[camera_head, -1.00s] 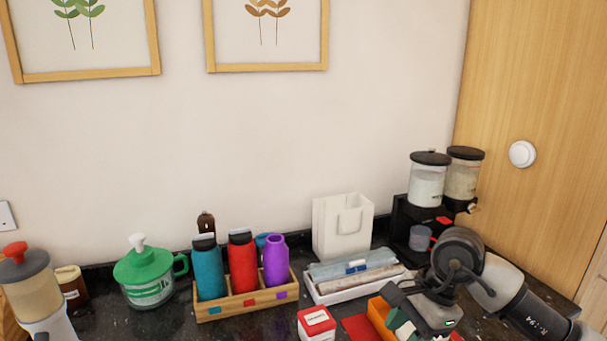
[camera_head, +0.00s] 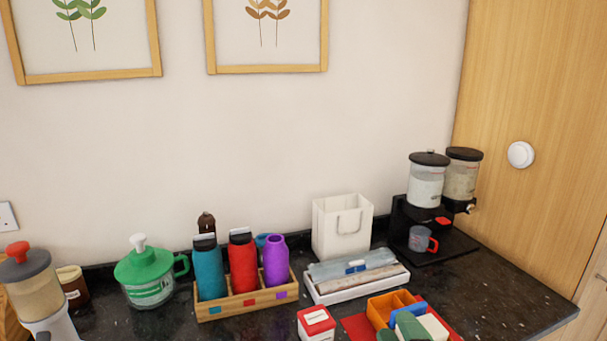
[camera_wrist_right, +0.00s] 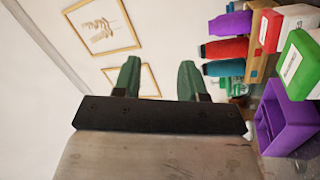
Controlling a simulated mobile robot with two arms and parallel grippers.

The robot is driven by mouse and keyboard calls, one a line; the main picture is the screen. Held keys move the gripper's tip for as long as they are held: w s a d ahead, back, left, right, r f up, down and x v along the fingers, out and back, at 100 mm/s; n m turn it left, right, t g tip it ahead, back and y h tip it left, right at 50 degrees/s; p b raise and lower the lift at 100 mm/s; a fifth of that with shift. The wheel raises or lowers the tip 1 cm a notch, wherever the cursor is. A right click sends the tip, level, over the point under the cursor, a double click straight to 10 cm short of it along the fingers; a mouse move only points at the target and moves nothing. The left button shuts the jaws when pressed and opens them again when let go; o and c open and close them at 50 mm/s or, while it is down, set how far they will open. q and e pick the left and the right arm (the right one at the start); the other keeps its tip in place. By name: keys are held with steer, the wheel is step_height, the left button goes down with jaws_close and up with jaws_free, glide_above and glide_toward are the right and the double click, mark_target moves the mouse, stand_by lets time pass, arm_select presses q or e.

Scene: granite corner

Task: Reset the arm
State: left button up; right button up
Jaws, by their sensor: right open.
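My right gripper (camera_wrist_right: 160,75) shows in the right wrist view. Its two dark green fingers stand apart with nothing between them. They point toward the wall, where two framed pictures (camera_wrist_right: 103,24) hang. The bottles and boxes lie on the right side of that rolled view, apart from the fingers. In the head view no right arm link shows over the counter. My left gripper is in neither view.
The granite counter (camera_head: 520,300) is clear at the right. Behind it stand a grain dispenser (camera_head: 427,185) with a red-handled cup (camera_head: 420,239), a white bag (camera_head: 342,228) and a bottle crate (camera_head: 245,303). A purple bin (camera_wrist_right: 285,120) is close to the right gripper.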

steer(key=s+d+f+m+g+h, duration=0.3)
steer(key=s+f+m+g, duration=0.15)
steer(key=f, duration=0.25)
steer(key=s+d+f+m+g+h, duration=0.25)
steer(key=f+m+g, duration=0.2)
steer(key=f, duration=0.25)
steer(key=s+f+m+g+y, duration=0.1)
steer(key=s+f+m+g, duration=0.5)
steer(key=s, duration=0.9)
step_height(320, 180, down, 29)
steer(key=s+n+g, duration=0.2)
steer(key=g, duration=0.1)
steer(key=s+d+f+g, duration=0.1)
steer(key=s+d+f, duration=0.2)
steer(key=s+f, duration=1.2)
steer(key=shift+s, duration=0.25)
